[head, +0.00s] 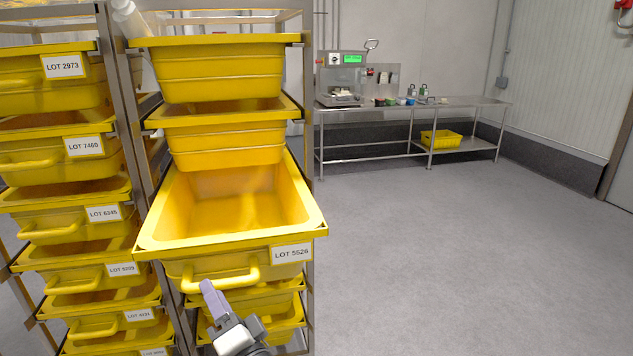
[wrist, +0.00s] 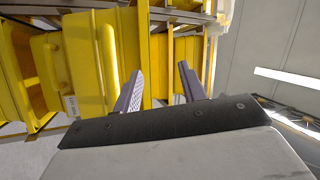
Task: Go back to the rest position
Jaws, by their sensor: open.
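My gripper (head: 210,300) is at the lower middle of the head view, just below and in front of the yellow tub labelled LOT 5526 (head: 200,262). Its finger overlaps the lower edge of the tub's handle (head: 220,280) in the picture; I cannot tell if they touch. In the wrist view my gripper (wrist: 160,84) has its two fingers apart, with nothing held between them. A yellow handle (wrist: 107,60) runs beside the left finger there, outside the gap. The tub sticks out of the rack toward me, and the inside that shows is empty.
A metal rack (head: 125,120) of yellow tubs fills the left side, with several labelled tubs (head: 62,150) in the left column. A steel table (head: 360,115) with equipment stands at the back wall, a yellow bin (head: 441,139) on its lower shelf. The floor (head: 450,260) at right is clear.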

